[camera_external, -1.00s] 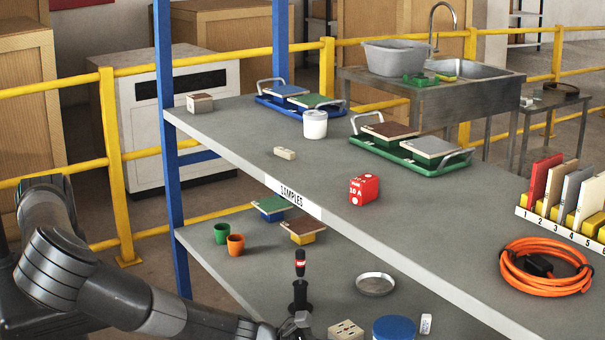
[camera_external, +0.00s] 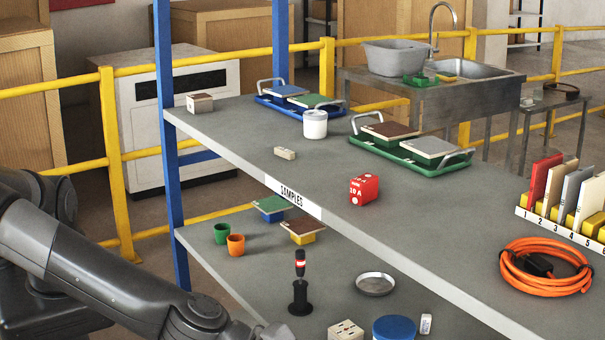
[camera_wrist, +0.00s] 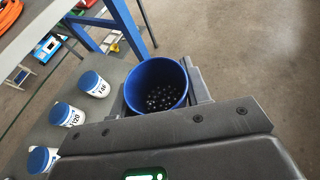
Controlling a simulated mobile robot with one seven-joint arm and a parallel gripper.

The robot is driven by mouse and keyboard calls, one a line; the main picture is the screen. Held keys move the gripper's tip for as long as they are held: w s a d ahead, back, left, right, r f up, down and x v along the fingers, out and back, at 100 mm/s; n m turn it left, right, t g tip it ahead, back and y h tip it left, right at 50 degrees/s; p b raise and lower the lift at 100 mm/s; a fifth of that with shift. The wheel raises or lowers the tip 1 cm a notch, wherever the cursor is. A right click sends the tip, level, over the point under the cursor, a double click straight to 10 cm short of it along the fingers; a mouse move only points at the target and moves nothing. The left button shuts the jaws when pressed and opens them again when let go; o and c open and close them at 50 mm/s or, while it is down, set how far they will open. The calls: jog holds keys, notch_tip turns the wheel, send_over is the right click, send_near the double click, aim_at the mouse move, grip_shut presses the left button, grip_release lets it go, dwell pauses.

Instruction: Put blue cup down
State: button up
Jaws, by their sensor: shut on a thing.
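The blue cup (camera_wrist: 156,75) is in the wrist view, with several small dark balls inside. My gripper (camera_wrist: 158,92) is shut on it, one finger on each side of the cup. The cup's mouth faces the wrist camera; its underside is hidden, so I cannot tell whether it touches anything. In the external view neither the cup nor my gripper shows; my arm runs out of the bottom edge.
In the wrist view, blue-lidded white jars (camera_wrist: 68,115) stand left of the cup. A blue rack post (camera_wrist: 125,25) rises beyond it, and bare floor (camera_wrist: 240,50) lies to the right. The external view shows the lower shelf (camera_external: 245,275) with green (camera_external: 222,234) and orange (camera_external: 236,245) cups.

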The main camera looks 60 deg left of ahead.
jog(key=w+r, duration=0.6)
jog(key=r, duration=0.1)
jog(key=w+a+r+n+t+y, duration=0.1)
jog(key=w+a+r, duration=0.2)
jog(key=w+a, duration=0.65)
jog(key=w+a+r, duration=0.4)
jog(key=w+a, duration=0.3)
jog(key=w, duration=0.6)
jog(key=w+a+r+n+t+y, duration=0.1)
jog(key=w+a+r, duration=0.2)
jog(key=w+a, duration=0.7)
send_over(454, 197)
notch_tip(454, 197, down, 7)
jog(key=shift+s+r, duration=0.1)
jog(key=shift+f, duration=2)
jog(key=o, duration=1)
jog(key=shift+f, duration=0.1)
